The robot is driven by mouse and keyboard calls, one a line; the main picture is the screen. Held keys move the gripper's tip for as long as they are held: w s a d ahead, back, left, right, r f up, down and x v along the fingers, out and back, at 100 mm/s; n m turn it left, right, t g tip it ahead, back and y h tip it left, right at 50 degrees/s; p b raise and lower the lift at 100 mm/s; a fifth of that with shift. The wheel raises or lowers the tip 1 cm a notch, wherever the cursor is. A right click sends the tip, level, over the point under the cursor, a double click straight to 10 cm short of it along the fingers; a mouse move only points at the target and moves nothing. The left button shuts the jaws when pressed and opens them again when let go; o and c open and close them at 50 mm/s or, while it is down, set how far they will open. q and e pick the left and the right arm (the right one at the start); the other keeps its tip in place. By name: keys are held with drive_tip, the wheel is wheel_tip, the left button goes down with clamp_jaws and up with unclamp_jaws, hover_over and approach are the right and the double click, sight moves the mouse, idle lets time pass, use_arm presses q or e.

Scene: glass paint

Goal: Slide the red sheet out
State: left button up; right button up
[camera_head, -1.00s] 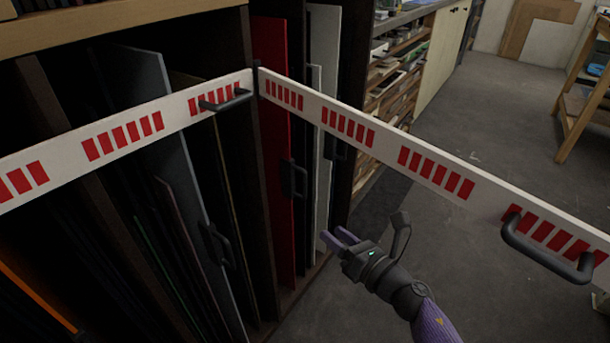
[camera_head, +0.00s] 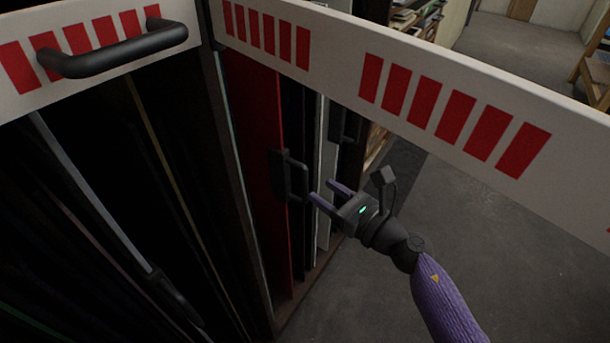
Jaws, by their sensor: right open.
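The red sheet (camera_head: 258,140) stands upright in the rack, to the right of a dark upright divider. A black handle (camera_head: 290,175) is fixed near its front edge. My right gripper (camera_head: 325,193) is open and empty, with its purple fingers pointing left toward that handle. The fingertips are close to the handle, just right of it; I cannot tell if they touch it. My left gripper is not in view.
A white bar with red marks (camera_head: 340,50) swings out to the right above my right arm. Another barred piece with a black handle (camera_head: 120,48) crosses the left bays. A white sheet (camera_head: 326,170) stands right of the red one. Grey floor (camera_head: 510,220) is clear at right.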

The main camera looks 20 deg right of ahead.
sight(305, 179)
drive_tip(key=b+x, duration=0.1)
drive_tip(key=x, duration=0.4)
drive_tip(key=shift+w+a, duration=0.15)
drive_tip(key=shift+w, duration=0.25)
clamp_jaws()
idle(0.4)
idle(0.4)
